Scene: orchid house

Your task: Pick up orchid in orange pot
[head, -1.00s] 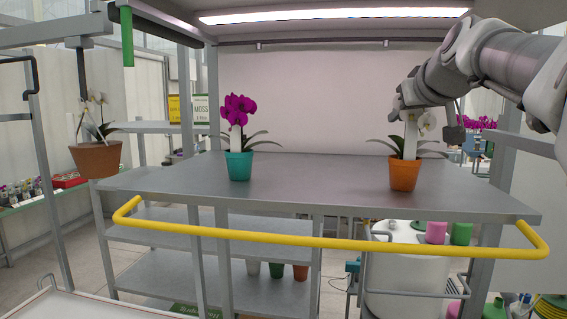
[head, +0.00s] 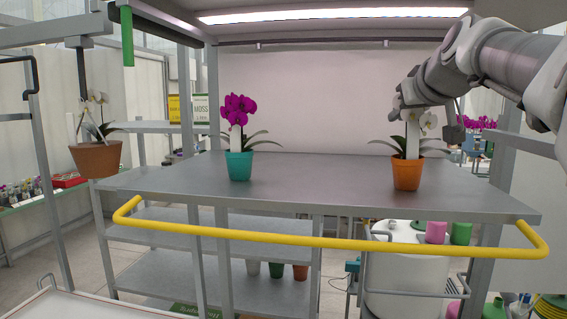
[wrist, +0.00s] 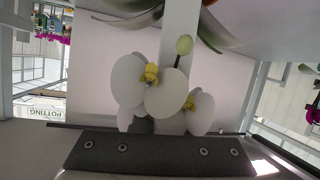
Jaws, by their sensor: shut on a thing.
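The orange pot (head: 407,174) stands upright at the right end of the grey metal bench, or very close to its surface; I cannot tell if there is a gap. Its white orchid (head: 428,121) has green leaves spreading to both sides and a pale upright tag or stake (head: 412,140). In the wrist view the white blooms (wrist: 160,92) with yellow centres fill the middle, close to the dark gripper body. My gripper (head: 412,112) is at the top of the plant, shut on the orchid; its fingertips are largely hidden behind the blooms and my wrist.
A magenta orchid in a teal pot (head: 239,166) stands left of centre on the bench (head: 320,180). A yellow rail (head: 320,241) runs along the front. A terracotta pot (head: 97,158) hangs at left. The bench middle is clear.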

